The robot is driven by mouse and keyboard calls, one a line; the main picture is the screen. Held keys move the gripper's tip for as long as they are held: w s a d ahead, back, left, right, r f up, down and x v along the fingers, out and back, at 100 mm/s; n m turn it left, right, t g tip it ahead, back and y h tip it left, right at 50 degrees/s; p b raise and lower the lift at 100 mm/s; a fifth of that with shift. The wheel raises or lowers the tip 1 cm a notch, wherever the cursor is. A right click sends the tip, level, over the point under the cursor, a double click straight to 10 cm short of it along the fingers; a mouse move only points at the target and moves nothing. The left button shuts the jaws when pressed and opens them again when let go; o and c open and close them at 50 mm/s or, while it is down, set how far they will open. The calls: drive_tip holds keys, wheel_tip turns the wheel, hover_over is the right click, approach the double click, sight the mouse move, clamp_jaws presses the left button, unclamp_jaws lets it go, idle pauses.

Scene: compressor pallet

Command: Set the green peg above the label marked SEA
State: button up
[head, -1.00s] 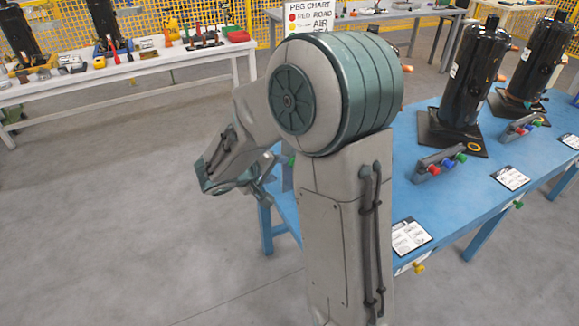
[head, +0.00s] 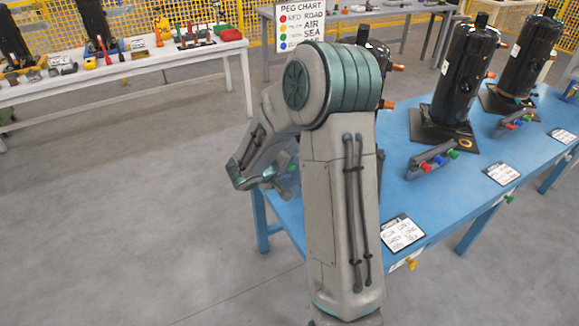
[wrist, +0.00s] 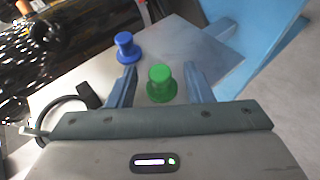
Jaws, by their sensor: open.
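In the wrist view a green peg (wrist: 161,84) stands between the two spread fingers of my gripper (wrist: 160,70), with a gap showing on either side. A blue peg (wrist: 127,48) stands just beyond it to the left. In the head view my gripper (head: 276,178) is at the near left end of the blue table, partly hidden by my arm, with a bit of green (head: 291,168) beside it. The peg chart (head: 302,27) at the back lists SEA beside a green dot. I cannot read SEA on any label at the table.
The blue table (head: 462,205) carries black compressors (head: 462,75), a rack of coloured pegs (head: 433,162) and printed cards (head: 401,233). A yellow peg (head: 410,264) and another green peg (head: 509,199) sit at its front edge. The floor at left is clear.

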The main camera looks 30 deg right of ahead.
clamp_jaws()
drive_tip(key=shift+s, duration=0.1)
idle(0.3)
drive_tip(key=shift+s+d+b, duration=0.1)
drive_tip(key=shift+s+b, duration=2.05)
drive_tip(key=shift+s, duration=0.8)
